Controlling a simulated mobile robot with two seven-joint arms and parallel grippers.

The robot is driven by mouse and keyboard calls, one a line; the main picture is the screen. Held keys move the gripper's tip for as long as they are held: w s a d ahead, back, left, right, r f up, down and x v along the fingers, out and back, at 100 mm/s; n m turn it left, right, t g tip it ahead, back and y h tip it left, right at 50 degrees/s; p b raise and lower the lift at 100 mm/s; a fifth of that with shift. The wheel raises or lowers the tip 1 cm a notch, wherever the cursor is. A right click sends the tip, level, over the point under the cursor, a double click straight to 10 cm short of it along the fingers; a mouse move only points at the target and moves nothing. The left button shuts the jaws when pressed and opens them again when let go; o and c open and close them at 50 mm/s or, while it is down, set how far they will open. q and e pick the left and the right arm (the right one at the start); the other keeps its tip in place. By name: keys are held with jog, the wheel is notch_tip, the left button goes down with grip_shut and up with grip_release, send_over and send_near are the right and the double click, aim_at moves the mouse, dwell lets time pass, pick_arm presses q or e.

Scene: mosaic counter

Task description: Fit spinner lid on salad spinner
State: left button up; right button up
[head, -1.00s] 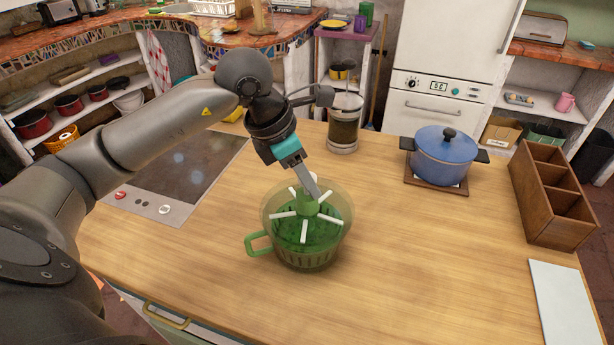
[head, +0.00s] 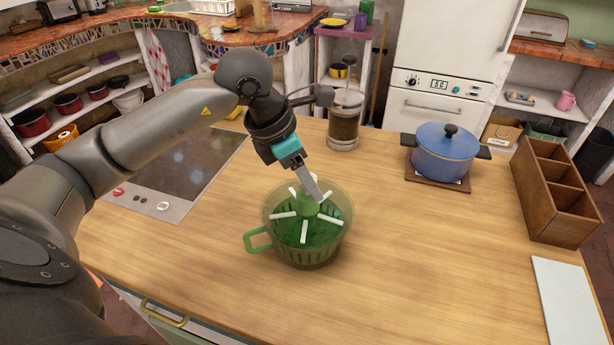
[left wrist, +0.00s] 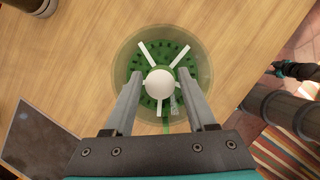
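The salad spinner bowl (head: 340,232) is translucent green with a side handle (head: 258,241) and stands on the wooden counter. The spinner lid (head: 304,231), with white spokes and a central knob, sits within the bowl's rim; I cannot tell if it is fully seated. My left gripper (head: 318,198) points down at the knob. In the left wrist view its fingers (left wrist: 159,73) are apart on either side of the white round knob top (left wrist: 160,83), with small visible gaps. My right gripper (left wrist: 274,70) shows small at the right of the wrist view; its fingers are unclear.
A blue pot (head: 446,156) stands on a trivet at the right back, beside a wooden divided box (head: 556,200). A white board (head: 568,300) lies at front right. A French press (head: 344,125) is behind the bowl, a cooktop (head: 180,175) left. Counter right of the bowl is clear.

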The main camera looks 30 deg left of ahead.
pick_arm(q)
jog(key=shift+o, duration=1.2)
jog(key=p+v, duration=0.1)
jog(key=v, duration=1.4)
jog(key=shift+r, duration=0.15)
